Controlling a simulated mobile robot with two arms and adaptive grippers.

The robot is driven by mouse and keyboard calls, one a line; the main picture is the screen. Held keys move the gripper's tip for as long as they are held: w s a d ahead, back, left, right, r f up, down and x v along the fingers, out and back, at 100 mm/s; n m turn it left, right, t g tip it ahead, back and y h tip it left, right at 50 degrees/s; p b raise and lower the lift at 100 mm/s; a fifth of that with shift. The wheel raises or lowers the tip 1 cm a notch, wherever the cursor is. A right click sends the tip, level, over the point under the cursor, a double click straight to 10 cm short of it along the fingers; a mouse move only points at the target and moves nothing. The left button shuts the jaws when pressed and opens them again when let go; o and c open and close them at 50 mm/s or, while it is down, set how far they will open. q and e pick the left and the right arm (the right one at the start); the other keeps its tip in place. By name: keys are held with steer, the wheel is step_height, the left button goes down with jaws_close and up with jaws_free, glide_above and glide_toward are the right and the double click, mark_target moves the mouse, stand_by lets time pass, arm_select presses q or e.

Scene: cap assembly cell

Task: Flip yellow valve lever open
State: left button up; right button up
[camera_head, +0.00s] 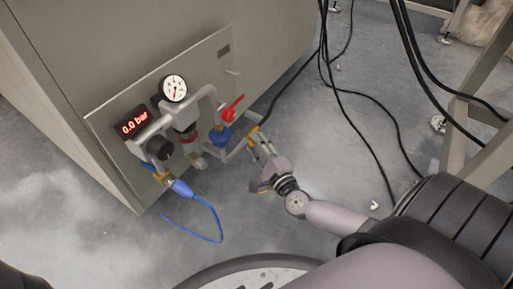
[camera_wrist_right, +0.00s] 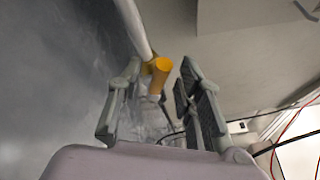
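The yellow valve lever (camera_head: 254,131) is at the right end of the grey pipework on the cabinet's panel, and my right gripper partly covers it in the head view. In the right wrist view the yellow lever (camera_wrist_right: 156,68) stands at the end of a pale pipe and shows in the gap between the fingertips. My right gripper (camera_head: 261,142) is open, its fingers pointing at the lever. In the wrist view the right gripper (camera_wrist_right: 160,78) has its fingers apart on both sides of the lever; contact cannot be told. My left gripper is not in view.
The panel (camera_head: 105,128) carries a round gauge (camera_head: 174,88), a display (camera_head: 133,122) reading 0.0 bar, a red lever (camera_head: 233,107) and a blue part (camera_head: 219,136). A blue hose (camera_head: 214,216) hangs in front. Black cables (camera_head: 345,95) run right of the cabinet. Grey floor lies around.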

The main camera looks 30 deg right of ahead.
steer(key=shift+w, duration=0.15)
steer(key=shift+c, duration=0.3)
jaws_close()
